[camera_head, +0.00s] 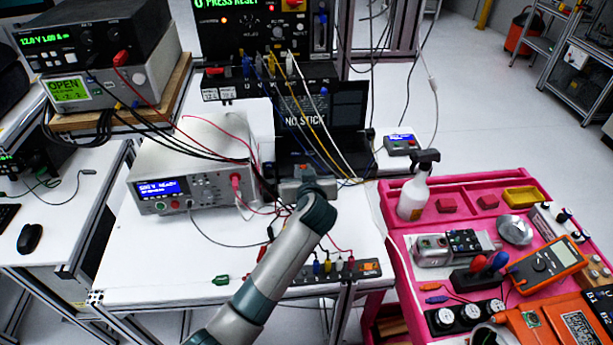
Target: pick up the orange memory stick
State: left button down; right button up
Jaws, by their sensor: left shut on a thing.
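My left arm reaches up from the bottom of the view over the white bench. My left gripper (302,176) is just in front of the dark laptop (347,108), whose screen reads "NO STICK". It is shut on a small orange-red thing (304,169), which fits the orange memory stick. The gripper's own body hides most of it, and I cannot tell whether it still touches the bench. My right gripper is out of view.
A white bench meter (195,165) with red leads stands left of the gripper. Loose cables run around the laptop. A pink cart (455,205) with a spray bottle (417,187) and an orange multimeter (546,262) stands at the right. Bare bench (170,255) shows at front left.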

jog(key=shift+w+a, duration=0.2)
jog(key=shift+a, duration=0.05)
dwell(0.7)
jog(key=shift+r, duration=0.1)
